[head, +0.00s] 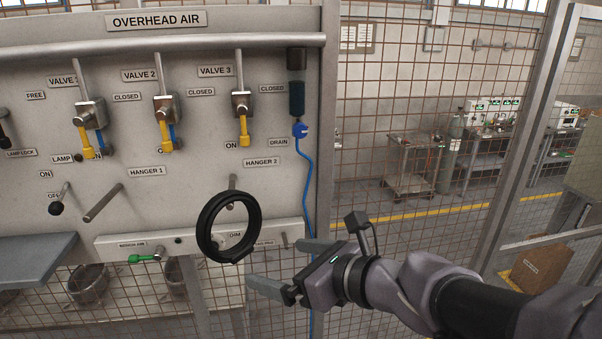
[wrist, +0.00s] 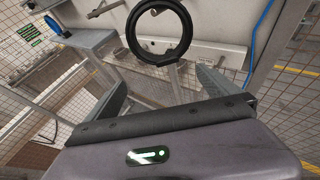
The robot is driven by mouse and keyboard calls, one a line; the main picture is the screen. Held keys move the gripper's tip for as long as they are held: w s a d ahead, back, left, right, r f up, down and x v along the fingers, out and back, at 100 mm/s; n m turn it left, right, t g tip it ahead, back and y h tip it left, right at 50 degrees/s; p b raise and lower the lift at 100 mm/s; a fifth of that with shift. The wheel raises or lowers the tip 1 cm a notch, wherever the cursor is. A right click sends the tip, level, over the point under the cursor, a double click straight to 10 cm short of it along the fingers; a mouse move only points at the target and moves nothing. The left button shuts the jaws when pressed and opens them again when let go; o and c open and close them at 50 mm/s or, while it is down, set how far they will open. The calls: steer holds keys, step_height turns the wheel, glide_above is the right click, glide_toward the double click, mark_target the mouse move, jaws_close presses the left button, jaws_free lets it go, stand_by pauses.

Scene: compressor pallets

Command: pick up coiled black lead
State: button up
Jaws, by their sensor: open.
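The coiled black lead (head: 205,229) hangs as a ring from the peg under the HANGER 2 label, in front of the white strip on the panel. In the wrist view the coil (wrist: 134,43) is at the top middle, beyond the fingers. My gripper (head: 272,265) is open and empty, to the right of the coil and a little lower, with its fingers pointing left toward it. In the wrist view the fingers (wrist: 160,92) stand wide apart with nothing between them. The coil is apart from both fingers.
An empty peg (head: 103,203) sticks out under HANGER 1. A blue hose (head: 308,185) hangs down at the panel's right edge, close to my gripper. Valve levers with yellow handles (head: 164,133) are above. A grey shelf (head: 35,260) juts out lower left. Wire mesh fencing (head: 400,120) stands right.

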glide_toward(236, 251)
steer(key=x, duration=0.4)
steer(key=p+x, duration=0.1)
steer(key=x, duration=0.4)
steer(key=shift+w+a, duration=0.1)
steer(key=shift+w, duration=0.05)
steer(key=shift+s, duration=0.25)
steer(key=c, duration=0.3)
steer(key=shift+w, duration=0.1)
steer(key=c, duration=1.3)
steer(key=shift+r, duration=0.7)
step_height(236, 251, up, 2)
steer(key=shift+r, duration=0.2)
steer(key=s+d+b, duration=0.1)
steer(key=s+d, duration=0.3)
steer(key=s, duration=0.2)
steer(key=s+d+r+b, duration=0.1)
steer(key=s+d, duration=0.4)
steer(key=s, duration=0.2)
steer(key=shift+s, duration=0.2)
